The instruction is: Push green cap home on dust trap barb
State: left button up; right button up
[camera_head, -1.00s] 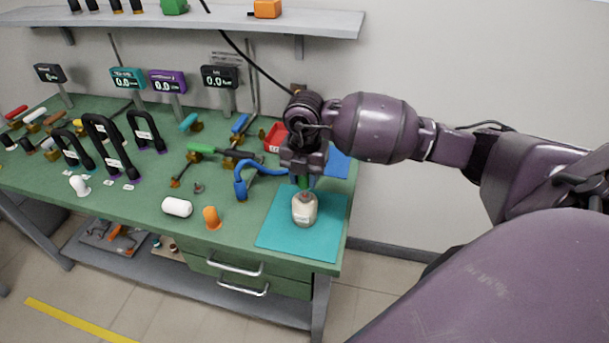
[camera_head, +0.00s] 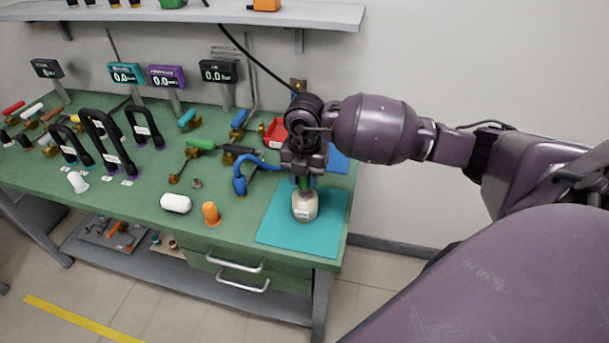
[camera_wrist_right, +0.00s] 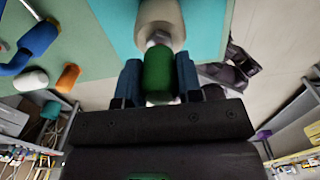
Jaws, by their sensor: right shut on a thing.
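The dust trap (camera_head: 305,207) is a cream, rounded jar standing on the teal mat (camera_head: 275,238) at the bench's right end. It also shows at the top of the right wrist view (camera_wrist_right: 160,15). My right gripper (camera_head: 304,178) is above it, pointing down. Its blue-grey fingers (camera_wrist_right: 159,80) are shut on the green cap (camera_wrist_right: 158,72). The cap is in line with the trap's pale barb (camera_wrist_right: 158,40), its end at or against it. The fingers and cap hide how far the barb is inside. My left gripper is not in view.
A blue hose (camera_head: 240,180), an orange cylinder (camera_head: 211,213) and a white cylinder (camera_head: 176,203) lie left of the mat. A red tray (camera_head: 275,133) is behind the gripper. Black hose loops and meters fill the left and back. The mat's front is clear.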

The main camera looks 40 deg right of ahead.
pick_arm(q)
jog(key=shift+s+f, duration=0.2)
pick_arm(e)
jog(key=shift+f, duration=0.25)
jog(key=shift+f, duration=0.15)
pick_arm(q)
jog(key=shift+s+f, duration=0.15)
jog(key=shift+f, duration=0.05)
pick_arm(e)
jog(key=shift+f, duration=0.1)
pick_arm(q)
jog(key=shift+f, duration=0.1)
pick_arm(e)
jog(key=shift+f, duration=0.25)
jog(key=o, duration=1)
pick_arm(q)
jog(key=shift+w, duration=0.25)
